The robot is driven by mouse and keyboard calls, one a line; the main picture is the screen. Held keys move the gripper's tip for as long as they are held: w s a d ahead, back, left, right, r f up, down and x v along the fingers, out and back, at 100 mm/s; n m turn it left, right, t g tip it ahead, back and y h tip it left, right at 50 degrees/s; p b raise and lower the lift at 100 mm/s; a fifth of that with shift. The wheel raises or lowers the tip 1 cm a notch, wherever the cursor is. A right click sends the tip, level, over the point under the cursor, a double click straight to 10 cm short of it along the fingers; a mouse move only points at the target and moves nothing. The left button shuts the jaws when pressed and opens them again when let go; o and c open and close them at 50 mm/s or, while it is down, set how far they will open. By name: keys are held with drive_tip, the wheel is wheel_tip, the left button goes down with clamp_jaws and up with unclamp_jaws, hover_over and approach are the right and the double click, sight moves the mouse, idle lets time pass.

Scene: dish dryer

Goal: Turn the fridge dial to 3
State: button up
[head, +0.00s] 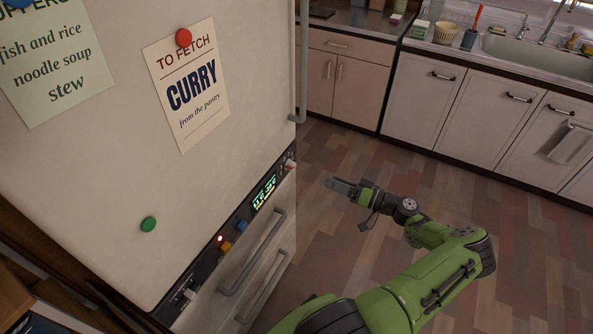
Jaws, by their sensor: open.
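The fridge (120,190) fills the left of the head view. A dark control panel (205,262) runs along it below the upper door. A small pale knob (290,166) with marks around it sits at the panel's far right end and looks like the dial. Its numbers and setting are too small to read. My gripper (333,184) is open and empty, a little to the right of the knob in the picture and apart from the panel.
The panel also has a lit green display (264,191), a blue control (243,227), an orange control (226,247) and a red light (220,238). Drawer handles (252,252) stick out below. Open floor (400,160) separates the fridge from the white cabinets (423,100).

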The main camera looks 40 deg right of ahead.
sight(294, 167)
drive_tip(key=b+x, duration=0.1)
drive_tip(key=x, duration=1.2)
drive_tip(key=shift+s+a, duration=0.1)
drive_tip(key=c, duration=1)
drive_tip(key=shift+c, duration=0.2)
drive_tip(key=shift+m, duration=0.4)
drive_tip(key=m, duration=0.3)
drive_tip(key=shift+m, duration=0.3)
drive_tip(key=m, duration=0.3)
drive_tip(key=shift+m, duration=0.4)
drive_tip(key=shift+f+m+p, duration=0.1)
drive_tip(key=shift+m+p, duration=0.45)
drive_tip(key=shift+m, duration=3.25)
